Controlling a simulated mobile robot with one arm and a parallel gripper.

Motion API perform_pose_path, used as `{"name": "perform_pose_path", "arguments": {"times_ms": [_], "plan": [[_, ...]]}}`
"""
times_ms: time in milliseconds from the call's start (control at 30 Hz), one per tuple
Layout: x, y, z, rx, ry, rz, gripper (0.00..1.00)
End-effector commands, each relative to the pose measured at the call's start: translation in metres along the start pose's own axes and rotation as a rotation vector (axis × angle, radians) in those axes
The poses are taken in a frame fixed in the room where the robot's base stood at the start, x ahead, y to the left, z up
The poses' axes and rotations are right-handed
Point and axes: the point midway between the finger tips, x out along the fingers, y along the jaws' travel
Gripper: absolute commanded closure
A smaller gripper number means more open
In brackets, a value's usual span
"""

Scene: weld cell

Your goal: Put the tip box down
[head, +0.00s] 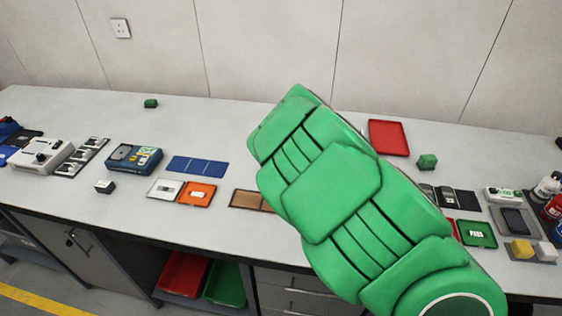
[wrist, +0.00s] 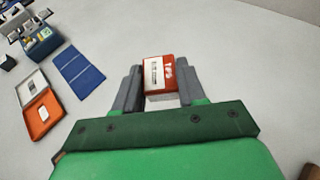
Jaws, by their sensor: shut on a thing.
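In the wrist view, the tip box (wrist: 159,78) is a small red box with a white label and white lettering. My gripper (wrist: 160,82) has its two grey fingers on either side of the box and is shut on it. Bench top shows around the box; whether it touches the surface cannot be told. In the head view my green arm hides the gripper and the box.
The grey bench (head: 235,125) runs along the wall. A blue mat (head: 198,167), an orange tray (head: 196,193) and a blue device (head: 133,158) lie to the left. A red tray (head: 388,138) and a green block (head: 427,161) lie to the right. The back middle is clear.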

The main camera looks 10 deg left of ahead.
Motion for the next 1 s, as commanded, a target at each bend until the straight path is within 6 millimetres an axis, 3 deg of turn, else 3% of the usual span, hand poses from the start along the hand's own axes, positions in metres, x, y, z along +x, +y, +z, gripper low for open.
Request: {"name": "perform_pose_path", "arguments": {"times_ms": [200,400,1000], "plan": [[-0.002,-0.014,-0.016,0.015,0.008,-0.026,0.92],[0.007,-0.014,-0.038,0.017,0.008,-0.027,0.92],[0.024,-0.013,-0.077,0.016,0.007,-0.025,0.92]]}}
